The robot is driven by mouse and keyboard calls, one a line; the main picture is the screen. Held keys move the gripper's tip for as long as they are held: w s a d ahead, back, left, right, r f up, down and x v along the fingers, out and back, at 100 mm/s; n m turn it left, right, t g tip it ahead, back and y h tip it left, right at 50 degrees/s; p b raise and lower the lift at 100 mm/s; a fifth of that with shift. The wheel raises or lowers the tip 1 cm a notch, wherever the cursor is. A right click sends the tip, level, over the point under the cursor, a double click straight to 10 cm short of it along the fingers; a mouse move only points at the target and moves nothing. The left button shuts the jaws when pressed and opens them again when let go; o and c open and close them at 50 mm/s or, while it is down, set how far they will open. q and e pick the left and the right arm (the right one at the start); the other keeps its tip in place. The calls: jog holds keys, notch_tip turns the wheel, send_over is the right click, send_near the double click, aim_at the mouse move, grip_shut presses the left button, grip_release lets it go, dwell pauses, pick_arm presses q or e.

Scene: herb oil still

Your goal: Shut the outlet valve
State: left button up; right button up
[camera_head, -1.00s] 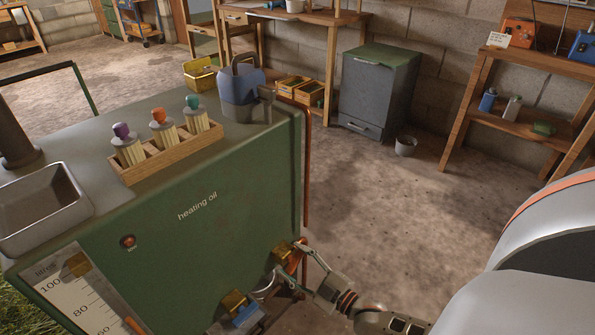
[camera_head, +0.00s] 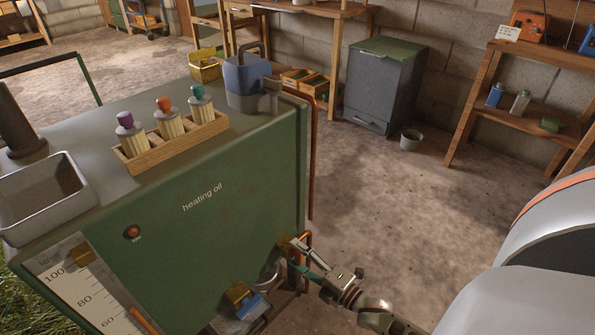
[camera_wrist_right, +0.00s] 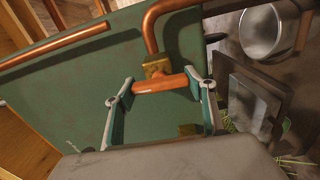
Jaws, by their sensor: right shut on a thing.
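A brass valve body (camera_wrist_right: 157,66) sits on a copper pipe at the right corner of the green heating oil tank (camera_head: 230,225). In the wrist view a copper-coloured bar (camera_wrist_right: 162,84), seemingly its handle, lies crosswise between my fingers. My right gripper (camera_head: 291,257) is at this valve in the head view and hides most of it. It is shut on the bar, with a finger at each end in the wrist view (camera_wrist_right: 160,98). A second brass block (camera_head: 238,292) with a blue part (camera_head: 252,306) is lower on the tank front. My left gripper is out of view.
A wooden rack (camera_head: 172,146) with several coloured-top bottles, a blue can (camera_head: 245,92) and a grey basin (camera_head: 44,200) stand on the tank. A copper pipe (camera_head: 313,150) runs down its right edge.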

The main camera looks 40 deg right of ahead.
jog(key=shift+n, duration=0.5)
jog(key=o, duration=1.1)
jog(key=s, duration=0.8)
jog(key=s+d, duration=0.1)
jog(key=s, duration=0.3)
